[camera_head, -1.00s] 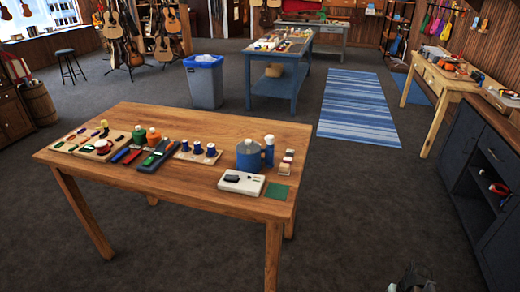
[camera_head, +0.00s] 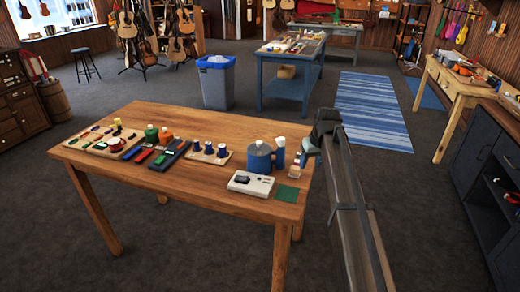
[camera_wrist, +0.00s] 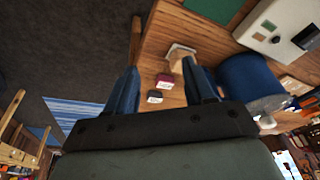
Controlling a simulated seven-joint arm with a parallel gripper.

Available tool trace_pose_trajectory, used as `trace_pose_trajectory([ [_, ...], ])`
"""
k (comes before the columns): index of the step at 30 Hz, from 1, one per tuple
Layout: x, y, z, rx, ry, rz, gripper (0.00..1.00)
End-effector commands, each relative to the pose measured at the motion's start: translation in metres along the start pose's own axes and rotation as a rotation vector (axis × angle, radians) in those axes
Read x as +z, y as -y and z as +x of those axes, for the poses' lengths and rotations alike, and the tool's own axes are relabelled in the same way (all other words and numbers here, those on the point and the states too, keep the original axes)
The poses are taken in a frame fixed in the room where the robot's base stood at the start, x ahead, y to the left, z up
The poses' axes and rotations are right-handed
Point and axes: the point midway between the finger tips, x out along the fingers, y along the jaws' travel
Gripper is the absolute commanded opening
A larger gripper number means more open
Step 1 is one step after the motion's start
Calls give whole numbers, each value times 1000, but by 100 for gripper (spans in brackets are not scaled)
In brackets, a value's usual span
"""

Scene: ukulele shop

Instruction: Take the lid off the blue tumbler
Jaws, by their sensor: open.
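The blue tumbler (camera_head: 279,157) is slim and stands upright near the right end of the wooden table, with its white lid (camera_head: 280,142) on top. A wider blue container (camera_head: 259,162) with a grey lid is just left of it. My gripper (camera_head: 308,148) is at the table's right edge, to the right of the tumbler. In the wrist view, my gripper (camera_wrist: 163,88) is open, with small blocks (camera_wrist: 166,81) visible between its fingers. The wide container (camera_wrist: 247,76) is beyond the right finger there. I cannot make out the tumbler in that view.
A white device (camera_head: 251,184) and a green mat (camera_head: 287,194) lie at the table's front right. Small blocks (camera_head: 296,166) stand close to my gripper. The table's front left is clear.

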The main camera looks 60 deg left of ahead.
Motion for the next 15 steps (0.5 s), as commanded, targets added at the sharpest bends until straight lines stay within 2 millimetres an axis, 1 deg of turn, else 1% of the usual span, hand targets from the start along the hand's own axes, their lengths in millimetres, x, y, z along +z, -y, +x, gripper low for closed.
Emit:
trace_pose_trajectory([
  [1, -27, 24, -22, -4, -22, -37, 53],
  [2, -38, 37, -34, -6, -32, -56, 53],
  [3, -52, 54, -50, -10, -45, -81, 53],
  [6, -79, 92, -84, -18, -75, -134, 53],
  [9, -97, 122, -111, -24, -98, -175, 53],
  [10, -101, 129, -118, -26, -104, -184, 53],
  [12, -108, 142, -130, -29, -113, -201, 53],
  [15, -112, 151, -137, -32, -119, -213, 53],
])
